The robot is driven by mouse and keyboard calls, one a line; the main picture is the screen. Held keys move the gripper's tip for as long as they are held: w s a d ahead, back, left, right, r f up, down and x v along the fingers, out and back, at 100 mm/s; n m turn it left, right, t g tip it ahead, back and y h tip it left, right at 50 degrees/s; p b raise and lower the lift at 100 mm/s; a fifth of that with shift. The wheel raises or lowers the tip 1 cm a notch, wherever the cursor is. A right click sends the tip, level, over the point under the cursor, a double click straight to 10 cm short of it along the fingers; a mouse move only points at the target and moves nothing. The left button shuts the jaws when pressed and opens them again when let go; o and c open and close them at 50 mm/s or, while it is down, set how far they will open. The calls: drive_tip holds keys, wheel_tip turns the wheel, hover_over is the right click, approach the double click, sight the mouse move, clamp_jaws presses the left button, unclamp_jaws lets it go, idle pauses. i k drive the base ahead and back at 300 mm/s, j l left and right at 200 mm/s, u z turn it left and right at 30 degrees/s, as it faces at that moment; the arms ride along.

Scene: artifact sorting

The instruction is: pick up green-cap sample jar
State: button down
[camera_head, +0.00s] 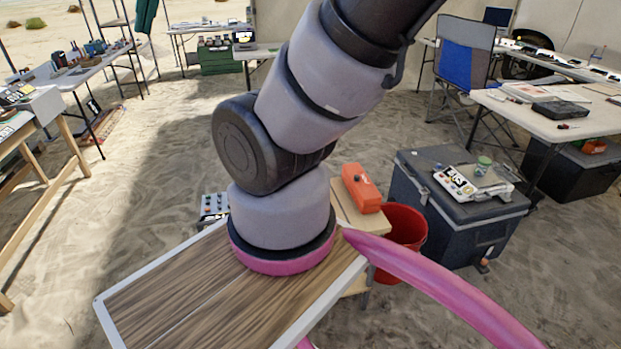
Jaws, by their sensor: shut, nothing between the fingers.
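A small jar with a green cap (484,161) stands on top of the dark grey cooler (418,183) at the right. It is close to a light tray (508,187) holding small items. The jar is small in the picture, and its lower part is hard to make out. My arm rises through the middle of the view and leaves at the top edge. My gripper is out of the picture, so its place relative to the jar does not show.
A red bucket (420,228) and an orange box (361,188) stand left of the cooler. A table (546,125) with a black case (561,110) is behind it on the right, with a blue folding chair (463,66).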

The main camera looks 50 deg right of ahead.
sight(480, 171)
drive_tip(key=z, duration=2.9)
drive_tip(key=i+l+u, duration=0.35)
drive_tip(key=l, duration=0.3)
drive_tip(key=i+l+u, duration=0.15)
drive_tip(key=i+l, duration=0.15)
drive_tip(key=i+l+u, duration=0.2)
drive_tip(key=l, duration=0.25)
drive_tip(key=i+l+u, duration=0.15)
drive_tip(key=l, duration=0.25)
drive_tip(key=i+l+u, duration=0.15)
drive_tip(key=i+l, duration=0.15)
drive_tip(key=i, duration=0.25)
